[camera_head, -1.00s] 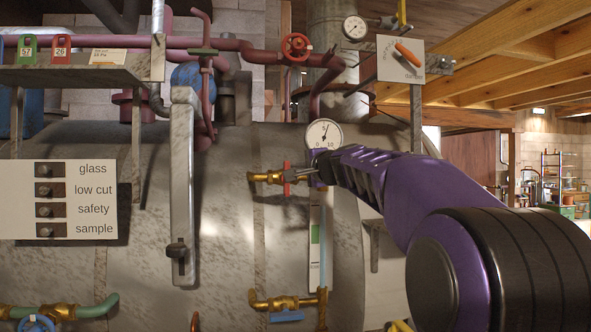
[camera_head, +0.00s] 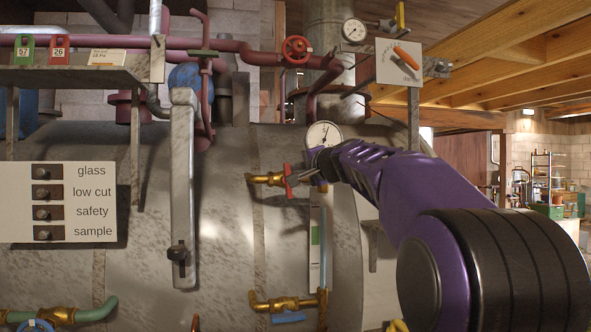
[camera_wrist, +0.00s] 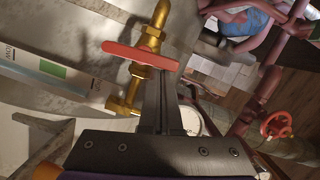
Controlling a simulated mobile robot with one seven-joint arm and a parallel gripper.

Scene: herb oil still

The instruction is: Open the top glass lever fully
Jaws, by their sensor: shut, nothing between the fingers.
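The top glass lever (camera_head: 287,182) is a red handle on the upper brass valve (camera_head: 264,179) of the sight glass (camera_head: 322,240). It stands near upright, slightly tilted, in the head view. In the wrist view the red lever (camera_wrist: 140,55) lies across the brass fitting (camera_wrist: 150,38). My gripper (camera_head: 303,173) is shut and empty, just right of the lever. In the wrist view its closed fingertips (camera_wrist: 161,74) reach the lever's right part; whether they touch it I cannot tell.
A round gauge (camera_head: 324,135) sits just above my gripper. A blue lever (camera_head: 288,318) is on the lower brass valve (camera_head: 285,303). A red handwheel (camera_head: 296,49) is on the pipes above.

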